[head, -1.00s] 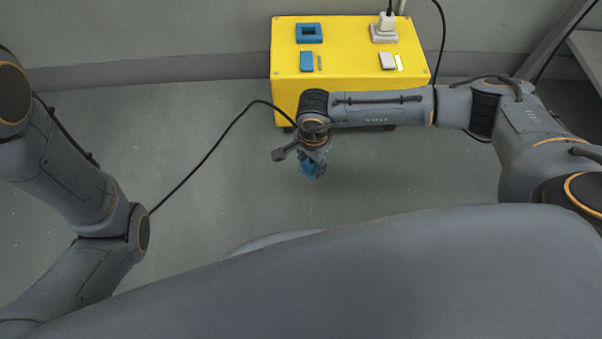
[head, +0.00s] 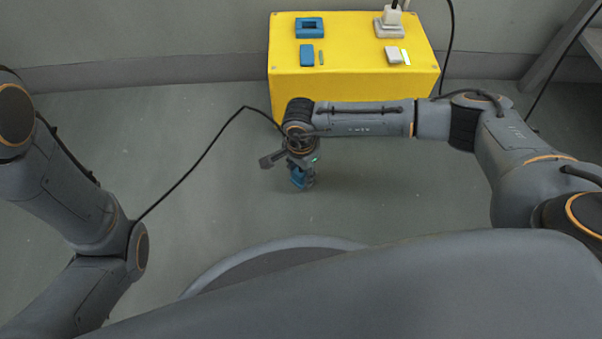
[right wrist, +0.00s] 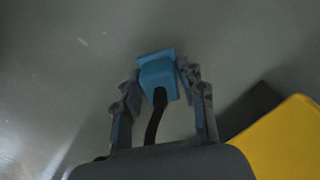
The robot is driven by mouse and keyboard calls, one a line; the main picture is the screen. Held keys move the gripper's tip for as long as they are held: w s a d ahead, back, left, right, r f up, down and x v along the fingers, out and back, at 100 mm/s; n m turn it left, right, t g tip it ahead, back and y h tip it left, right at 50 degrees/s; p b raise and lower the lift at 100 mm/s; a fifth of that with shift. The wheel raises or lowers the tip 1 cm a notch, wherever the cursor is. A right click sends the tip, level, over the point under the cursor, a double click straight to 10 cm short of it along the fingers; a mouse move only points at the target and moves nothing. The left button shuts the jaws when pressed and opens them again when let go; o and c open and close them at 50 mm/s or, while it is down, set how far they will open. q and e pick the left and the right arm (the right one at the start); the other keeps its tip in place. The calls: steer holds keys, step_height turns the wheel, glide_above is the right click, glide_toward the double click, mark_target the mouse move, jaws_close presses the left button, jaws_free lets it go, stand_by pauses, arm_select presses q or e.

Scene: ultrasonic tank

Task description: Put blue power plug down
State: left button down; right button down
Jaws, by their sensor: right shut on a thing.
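The blue power plug (head: 298,178) is held in my right gripper (head: 303,179), low over the floor in front of the yellow box. In the right wrist view the blue plug (right wrist: 158,77) sits between the two fingers of my right gripper (right wrist: 160,85), with its black cable running back toward the wrist. I cannot tell whether the plug touches the floor. My left gripper is out of view; only my left arm shows at the left of the head view.
A yellow box (head: 350,90) stands at the back with an empty blue socket (head: 310,28), a blue switch (head: 307,55), a white plug (head: 391,17) in a white socket, and a white switch (head: 396,56). The grey floor (head: 390,200) around the gripper is clear. A black cable (head: 195,170) stretches left.

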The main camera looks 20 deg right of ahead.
steer(key=shift+f+b, duration=0.4)
steer(key=shift+f, duration=0.2)
steer(key=c, duration=0.8)
jaws_free()
steer(key=shift+r, duration=0.15)
step_height(320, 180, up, 13)
steer(key=p, duration=0.9)
steer(key=shift+p, duration=0.35)
